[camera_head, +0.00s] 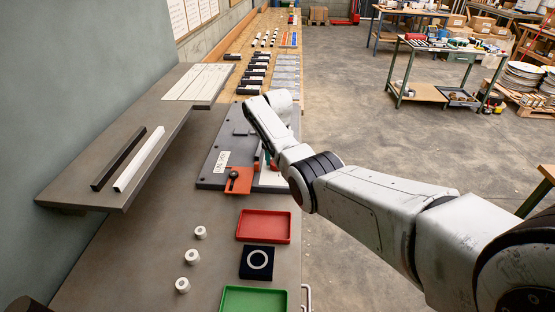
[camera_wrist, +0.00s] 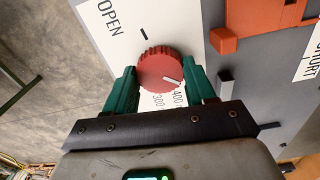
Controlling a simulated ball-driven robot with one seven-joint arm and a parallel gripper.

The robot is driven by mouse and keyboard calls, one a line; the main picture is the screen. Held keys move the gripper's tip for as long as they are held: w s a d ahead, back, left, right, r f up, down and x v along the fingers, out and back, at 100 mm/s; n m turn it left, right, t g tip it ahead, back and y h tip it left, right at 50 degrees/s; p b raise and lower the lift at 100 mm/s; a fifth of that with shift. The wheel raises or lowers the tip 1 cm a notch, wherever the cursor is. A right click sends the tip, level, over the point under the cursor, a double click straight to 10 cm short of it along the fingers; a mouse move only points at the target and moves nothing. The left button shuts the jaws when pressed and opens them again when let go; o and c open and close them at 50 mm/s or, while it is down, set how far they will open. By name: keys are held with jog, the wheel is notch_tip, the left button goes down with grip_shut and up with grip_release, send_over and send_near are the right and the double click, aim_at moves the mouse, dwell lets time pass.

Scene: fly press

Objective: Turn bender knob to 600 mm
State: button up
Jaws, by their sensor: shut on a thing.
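The red ridged knob (camera_wrist: 157,65) sits on a white dial plate (camera_wrist: 105,22) in the wrist view. Its white pointer line aims to the lower right, close to the printed 400; 300 is printed further left. Other dial numbers are hidden by my gripper or out of view. A black tick and the word OPEN are on the plate's upper left. My gripper (camera_wrist: 163,72) has its two green fingers on opposite sides of the knob, shut on it. In the head view, my arm largely hides the knob, and a green finger (camera_head: 258,158) shows beside the arm.
An orange block with a black ball lever (camera_head: 234,177) stands close to the left of my gripper. A red tray (camera_head: 264,238), a dark block with a white ring (camera_head: 257,248), a green tray (camera_head: 253,289) and small white cylinders (camera_head: 192,256) are nearer on the bench. A shelf (camera_head: 140,115) overhangs the left.

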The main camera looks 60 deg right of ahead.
jog(key=o, duration=1)
jog(key=shift+o, duration=0.2)
jog(key=shift+r, duration=0.1)
notch_tip(320, 180, up, 11)
jog(key=b, duration=0.1)
jog(key=shift+f, duration=0.2)
